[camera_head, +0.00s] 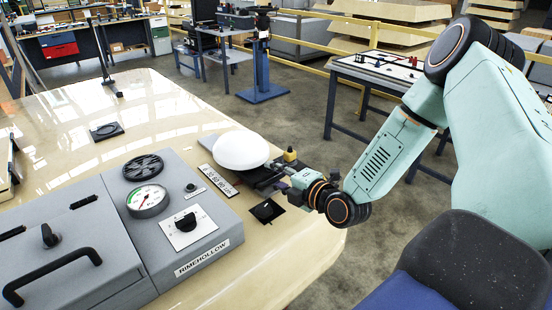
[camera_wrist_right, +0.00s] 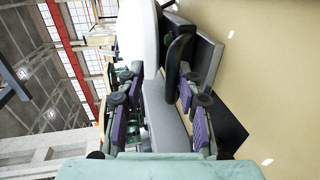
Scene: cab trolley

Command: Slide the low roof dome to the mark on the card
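The low white roof dome (camera_head: 240,150) sits on the table beside a grey control box. It also shows in the right wrist view (camera_wrist_right: 138,35). A pale strip with dark characters (camera_head: 218,181), which looks like the card, lies along its near-left side; I cannot make out a mark on it. My right gripper (camera_head: 272,183) is low over the table, just right of the dome. In the right wrist view its fingers (camera_wrist_right: 158,85) stand apart, with a dark upright piece (camera_wrist_right: 178,68) between them, nearer the right finger. I cannot tell whether they touch it. My left gripper is out of view.
The grey box with a gauge (camera_head: 148,200) and knob stands close on the left. A black square (camera_head: 267,211) lies near the table's right edge. A small black plate (camera_head: 106,131) lies farther back. The glossy table (camera_head: 150,105) is mostly clear behind the box.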

